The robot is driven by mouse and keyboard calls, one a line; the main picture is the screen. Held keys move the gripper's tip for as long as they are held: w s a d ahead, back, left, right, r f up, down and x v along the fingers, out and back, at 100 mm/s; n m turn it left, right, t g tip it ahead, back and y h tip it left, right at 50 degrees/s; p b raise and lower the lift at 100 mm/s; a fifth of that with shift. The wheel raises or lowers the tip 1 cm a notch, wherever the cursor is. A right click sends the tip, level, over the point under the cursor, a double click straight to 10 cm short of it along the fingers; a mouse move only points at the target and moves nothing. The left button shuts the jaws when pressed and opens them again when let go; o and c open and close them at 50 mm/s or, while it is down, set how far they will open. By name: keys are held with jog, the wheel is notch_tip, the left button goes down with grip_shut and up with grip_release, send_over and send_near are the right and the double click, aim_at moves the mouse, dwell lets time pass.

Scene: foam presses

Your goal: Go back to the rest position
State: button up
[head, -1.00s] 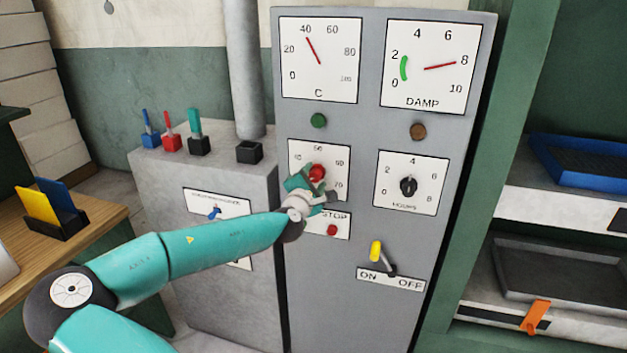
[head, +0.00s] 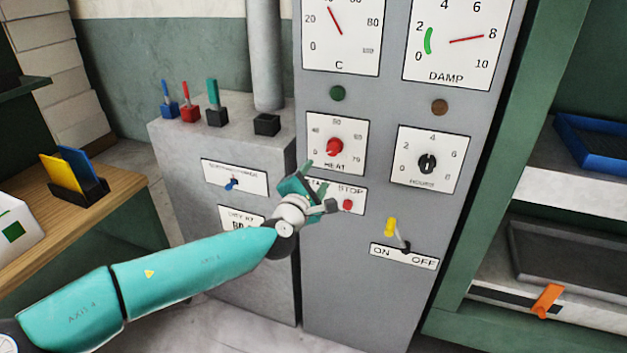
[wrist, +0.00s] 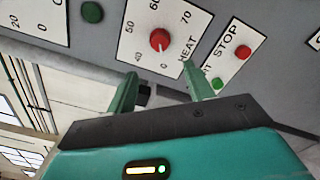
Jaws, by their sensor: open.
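My gripper (head: 318,183) is open and empty in front of the grey control panel (head: 350,285), just below the red heat knob. In the wrist view my two green fingers (wrist: 162,92) stand apart with nothing between them. The heat knob (head: 334,147) is clear of the fingers; it also shows in the wrist view (wrist: 160,40). In the head view my gripper partly covers the start side of the start/stop plate (head: 352,191). The red stop button (head: 347,204) is in sight, and the wrist view shows the green start button (wrist: 217,84).
The hours knob (head: 427,163) and the yellow-handled ON/OFF lever (head: 391,227) are right of my gripper. A grey cabinet (head: 270,290) with coloured levers stands left. A wooden desk (head: 120,190) is at far left; shelves with a blue tray (head: 600,150) are at right.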

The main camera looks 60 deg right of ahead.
jog(key=shift+a, duration=0.25)
dwell(0.4)
